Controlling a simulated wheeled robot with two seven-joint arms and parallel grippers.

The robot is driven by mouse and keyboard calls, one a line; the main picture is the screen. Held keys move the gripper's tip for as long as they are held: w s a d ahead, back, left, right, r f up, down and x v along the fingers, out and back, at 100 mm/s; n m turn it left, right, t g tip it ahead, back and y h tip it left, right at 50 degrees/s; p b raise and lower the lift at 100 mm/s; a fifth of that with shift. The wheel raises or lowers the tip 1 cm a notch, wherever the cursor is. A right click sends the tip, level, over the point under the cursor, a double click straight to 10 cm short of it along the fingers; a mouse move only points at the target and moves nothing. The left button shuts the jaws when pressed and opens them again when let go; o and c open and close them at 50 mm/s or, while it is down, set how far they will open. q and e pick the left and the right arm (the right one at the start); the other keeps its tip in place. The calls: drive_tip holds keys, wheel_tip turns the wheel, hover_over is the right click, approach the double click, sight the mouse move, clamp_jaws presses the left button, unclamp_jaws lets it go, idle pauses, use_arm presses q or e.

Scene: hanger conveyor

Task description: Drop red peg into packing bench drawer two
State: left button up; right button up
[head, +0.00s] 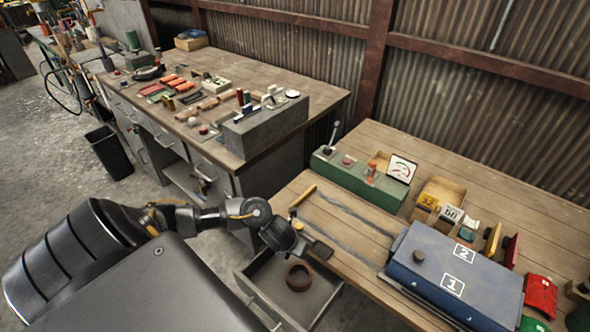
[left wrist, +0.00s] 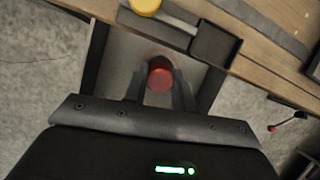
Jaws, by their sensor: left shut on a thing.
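My left gripper (left wrist: 160,92) is shut on the red peg (left wrist: 160,73), which sits between the two fingertips in the left wrist view. An open grey drawer (left wrist: 120,55) lies beyond the peg there. In the head view my left gripper (head: 281,240) is over the back part of the open drawer (head: 318,290), under the packing bench edge (head: 365,285). The peg cannot be made out in the head view, and the fingertips are hidden. A brown-red ring (head: 299,277) lies in the drawer. My right gripper is not in view.
A blue box (head: 455,270) marked 1 and 2 and a green control unit (head: 355,180) stand on the bench. A cluttered workbench (head: 320,90) is at the back left.

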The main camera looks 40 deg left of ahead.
use_arm(q)
wheel_tip(320, 180, down, 5)
drive_tip(key=b, duration=0.4)
drive_tip(key=shift+f, duration=0.1)
drive_tip(key=o, duration=1)
drive_tip(key=p+v, duration=0.4)
drive_tip(key=v, duration=0.6)
drive_tip(key=shift+r, duration=0.4)
drive_tip(key=shift+s, duration=0.1)
